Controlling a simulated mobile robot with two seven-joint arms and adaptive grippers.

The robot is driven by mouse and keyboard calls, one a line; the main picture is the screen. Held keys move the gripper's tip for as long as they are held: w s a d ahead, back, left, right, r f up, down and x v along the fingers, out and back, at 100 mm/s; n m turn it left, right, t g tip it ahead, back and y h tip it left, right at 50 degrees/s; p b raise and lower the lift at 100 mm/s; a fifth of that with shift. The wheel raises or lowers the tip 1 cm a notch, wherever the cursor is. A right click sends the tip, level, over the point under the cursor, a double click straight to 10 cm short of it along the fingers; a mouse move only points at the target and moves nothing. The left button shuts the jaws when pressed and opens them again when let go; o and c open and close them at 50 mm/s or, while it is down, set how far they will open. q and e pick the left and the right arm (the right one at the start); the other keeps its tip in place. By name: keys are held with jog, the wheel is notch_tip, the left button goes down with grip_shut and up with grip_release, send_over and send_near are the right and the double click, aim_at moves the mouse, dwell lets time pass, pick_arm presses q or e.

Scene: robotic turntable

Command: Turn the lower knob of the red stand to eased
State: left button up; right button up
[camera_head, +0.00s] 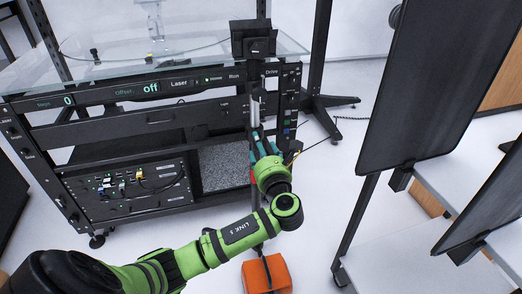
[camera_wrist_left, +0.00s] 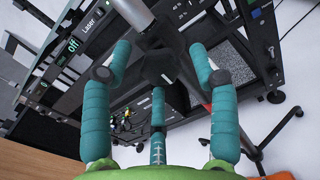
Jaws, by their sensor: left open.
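The red stand shows in the head view as an orange-red base block (camera_head: 267,274) on the floor. Its pole rises behind my left arm, with a small red part (camera_head: 252,175) visible left of my wrist. My left gripper (camera_head: 259,137) is at the pole, in front of the console. In the left wrist view its teal fingers are spread open (camera_wrist_left: 160,76). A dark knob-like clamp (camera_wrist_left: 158,66) on the pole lies between and beyond the fingers, and I cannot tell whether they touch it. The knob's setting is not readable.
A black console rack (camera_head: 150,117) with a glass top (camera_head: 190,50) stands close behind the stand. A cabled panel (camera_head: 130,188) is in its lower left. Dark panels (camera_head: 430,80) and white shelving (camera_head: 385,262) stand at the right. White floor (camera_head: 320,195) is clear between.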

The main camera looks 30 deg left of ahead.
pick_arm(q)
jog(key=shift+w+a, duration=0.15)
jog(key=shift+w, duration=0.05)
jog(key=shift+c, duration=0.4)
jog(key=c, duration=1.1)
jog(key=shift+o, duration=0.2)
